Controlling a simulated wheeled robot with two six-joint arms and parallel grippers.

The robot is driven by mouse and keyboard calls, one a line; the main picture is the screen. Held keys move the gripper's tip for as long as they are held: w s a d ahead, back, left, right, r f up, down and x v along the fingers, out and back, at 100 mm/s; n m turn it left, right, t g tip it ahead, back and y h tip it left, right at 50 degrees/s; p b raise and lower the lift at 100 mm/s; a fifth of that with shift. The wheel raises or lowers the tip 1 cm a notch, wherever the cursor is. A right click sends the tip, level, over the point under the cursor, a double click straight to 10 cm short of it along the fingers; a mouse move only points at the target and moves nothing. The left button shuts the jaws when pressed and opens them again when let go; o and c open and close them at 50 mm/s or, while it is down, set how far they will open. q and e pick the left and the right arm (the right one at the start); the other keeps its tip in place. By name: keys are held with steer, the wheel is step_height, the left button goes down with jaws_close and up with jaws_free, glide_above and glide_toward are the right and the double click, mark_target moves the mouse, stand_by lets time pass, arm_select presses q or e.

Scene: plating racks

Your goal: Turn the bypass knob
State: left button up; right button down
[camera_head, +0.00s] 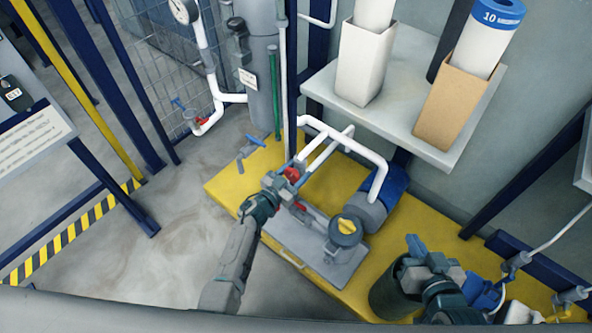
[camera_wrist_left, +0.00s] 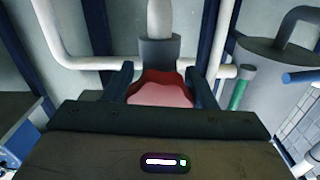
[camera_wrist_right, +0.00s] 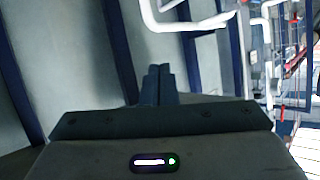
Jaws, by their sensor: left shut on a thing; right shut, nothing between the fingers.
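A red knob (camera_head: 291,174) sits on the pipework above the yellow platform. My left gripper (camera_head: 282,180) is at this knob. In the left wrist view the red knob (camera_wrist_left: 160,92) lies between the two fingers, which are shut on it, below a dark grey collar on a white pipe. The fingers partly hide the knob in the head view. No label naming it as the bypass knob can be read. My right gripper (camera_head: 414,245) is shut and empty at the lower right, away from the knob. Its fingertips (camera_wrist_right: 158,84) are together in the right wrist view.
A shelf (camera_head: 400,110) with boxed cartridges hangs above. Bare floor (camera_head: 170,240) lies left of the platform (camera_head: 235,190).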

mark_target(290, 178)
steer(key=shift+s+f, duration=0.2)
steer(key=shift+f, duration=0.1)
arm_select(q)
steer(key=o, duration=1)
steer(key=shift+s+a, duration=0.15)
steer(key=shift+s, duration=0.05)
steer(key=p+v, duration=0.1)
steer(key=v, duration=0.1)
steer(key=shift+s+a, duration=0.2)
steer(key=shift+s, duration=0.1)
steer(key=p+v, duration=0.1)
steer(key=v, duration=0.6)
steer(key=shift+s+a+p, duration=0.15)
steer(key=shift+s+p, duration=0.1)
steer(key=shift+p, duration=0.05)
arm_select(e)
steer(key=s+f+g, duration=0.2)
steer(key=s+g, duration=0.2)
steer(key=g, duration=0.1)
steer(key=shift+s+f+n, duration=0.25)
steer(key=shift+f+n, duration=0.05)
steer(key=shift+f, duration=0.1)
